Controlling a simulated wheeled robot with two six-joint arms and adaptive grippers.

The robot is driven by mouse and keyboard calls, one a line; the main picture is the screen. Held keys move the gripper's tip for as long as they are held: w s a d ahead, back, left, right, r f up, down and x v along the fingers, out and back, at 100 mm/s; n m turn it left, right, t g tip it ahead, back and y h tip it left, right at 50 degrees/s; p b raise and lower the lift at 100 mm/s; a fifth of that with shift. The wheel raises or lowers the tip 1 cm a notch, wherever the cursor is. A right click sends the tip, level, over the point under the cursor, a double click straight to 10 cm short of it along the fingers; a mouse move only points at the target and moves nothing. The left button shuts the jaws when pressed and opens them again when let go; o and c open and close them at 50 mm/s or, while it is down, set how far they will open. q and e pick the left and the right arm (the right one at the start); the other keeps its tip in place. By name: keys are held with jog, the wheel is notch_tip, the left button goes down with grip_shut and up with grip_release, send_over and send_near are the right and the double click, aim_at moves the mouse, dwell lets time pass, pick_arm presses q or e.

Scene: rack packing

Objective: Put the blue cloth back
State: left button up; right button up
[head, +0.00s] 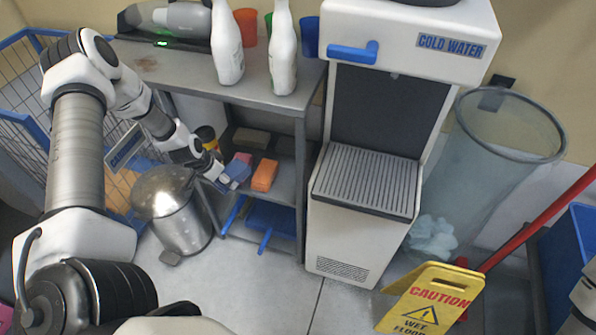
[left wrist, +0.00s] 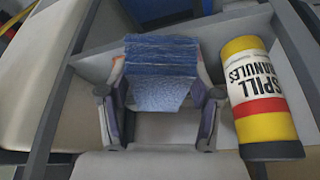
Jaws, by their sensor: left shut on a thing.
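The blue cloth (head: 240,168) is a folded stack with a textured face, at the middle shelf of the grey rack (head: 262,91). My left gripper (head: 226,181) reaches in from the left and is shut on the cloth's near end. In the left wrist view the cloth (left wrist: 160,70) sits between the two fingers of the left gripper (left wrist: 160,105). Whether the cloth rests on the shelf or hangs just above it, I cannot tell. My right gripper is not in view.
An orange block (head: 264,175) lies just right of the cloth. A yellow spill granules container (left wrist: 264,98) stands beside the gripper. A steel bin (head: 177,207) stands in front of the rack's left side, and a water dispenser (head: 328,220) stands at its right.

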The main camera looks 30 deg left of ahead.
aim_at(241, 177)
pick_arm(q)
jog(key=w+d, duration=0.1)
jog(key=w+d+b, duration=0.1)
jog(key=d, duration=0.1)
jog(key=d+b, duration=0.1)
jog(key=shift+w+d+r, duration=0.1)
jog(key=shift+w+d, duration=0.1)
jog(key=shift+w, duration=0.2)
jog(key=w+d+b, duration=0.4)
jog(key=d, duration=0.1)
jog(key=w+d+b, duration=0.4)
jog(key=w+d, duration=0.1)
jog(key=shift+f, duration=0.2)
jog(key=shift+f+b, duration=0.8)
jog(key=shift+b, duration=0.05)
jog(key=shift+a+f+b, duration=0.1)
jog(key=shift+f+b, duration=0.45)
jog(key=shift+f, duration=0.05)
notch_tip(241, 177, down, 4)
jog(key=b, duration=0.4)
jog(key=shift+w+d, duration=0.15)
jog(key=shift+d, duration=0.05)
jog(key=shift+r, duration=0.25)
jog(key=shift+f, duration=0.15)
jog(key=o, duration=1)
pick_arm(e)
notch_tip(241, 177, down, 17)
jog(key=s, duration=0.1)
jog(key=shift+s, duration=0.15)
